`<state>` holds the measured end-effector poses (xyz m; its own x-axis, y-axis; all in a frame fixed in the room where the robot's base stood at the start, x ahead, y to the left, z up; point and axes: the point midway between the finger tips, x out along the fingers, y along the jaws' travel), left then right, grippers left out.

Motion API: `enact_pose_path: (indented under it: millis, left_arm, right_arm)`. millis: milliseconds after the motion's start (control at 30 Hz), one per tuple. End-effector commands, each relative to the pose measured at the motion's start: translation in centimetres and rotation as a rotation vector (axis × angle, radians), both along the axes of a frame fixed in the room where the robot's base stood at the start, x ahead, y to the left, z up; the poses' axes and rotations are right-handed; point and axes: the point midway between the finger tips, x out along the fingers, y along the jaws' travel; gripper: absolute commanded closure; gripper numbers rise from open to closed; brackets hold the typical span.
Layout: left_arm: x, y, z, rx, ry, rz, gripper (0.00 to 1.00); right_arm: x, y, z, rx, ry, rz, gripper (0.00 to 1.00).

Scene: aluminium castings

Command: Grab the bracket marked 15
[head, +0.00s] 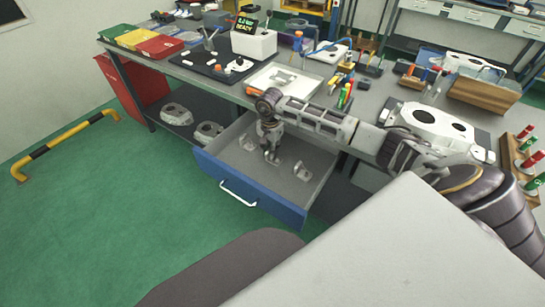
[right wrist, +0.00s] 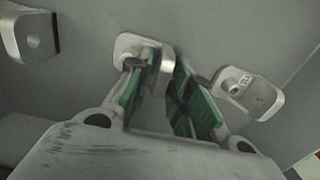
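The blue-fronted drawer (head: 252,192) is pulled out, with several small grey metal brackets on its floor. My right gripper (head: 271,157) points down into it. In the right wrist view its two green-padded fingers (right wrist: 162,85) are apart. One bracket (right wrist: 130,44) lies at the fingertips, its raised part between them; I cannot tell whether they touch it. A second bracket (right wrist: 248,92), with small dark marks too blurred to read, lies right of the fingers. A third bracket (right wrist: 28,36) lies at the upper left. In the head view one bracket (head: 302,171) shows right of the gripper. My left gripper is out of view.
The drawer walls surround the gripper closely. The workbench (head: 225,92) above holds a white tray (head: 283,80), a dark mat with parts, colored bins (head: 160,47) and a large white casting (head: 432,125). Castings (head: 176,114) stand on the lower shelf.

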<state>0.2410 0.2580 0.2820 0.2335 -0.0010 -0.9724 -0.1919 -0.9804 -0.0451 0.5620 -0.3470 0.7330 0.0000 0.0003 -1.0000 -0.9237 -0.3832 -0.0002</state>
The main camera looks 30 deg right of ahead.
Motion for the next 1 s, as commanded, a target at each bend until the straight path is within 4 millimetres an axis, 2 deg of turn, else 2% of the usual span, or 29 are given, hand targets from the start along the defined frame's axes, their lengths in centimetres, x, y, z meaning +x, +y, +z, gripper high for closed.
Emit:
enact_pose_path:
  millis: [333, 500, 1000]
  left_arm:
    - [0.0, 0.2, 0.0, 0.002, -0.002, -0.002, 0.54]
    - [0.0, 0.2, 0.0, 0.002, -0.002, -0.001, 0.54]
    - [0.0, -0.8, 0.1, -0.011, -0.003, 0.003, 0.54]
  right_arm:
    - [0.0, 0.0, 0.0, 0.0, 0.0, 0.0, 0.79]
    - [0.0, 0.0, 0.0, 0.0, 0.0, 0.0, 1.0]
    - [0.0, 0.0, 0.6, -0.001, 0.0, 0.0, 1.0]
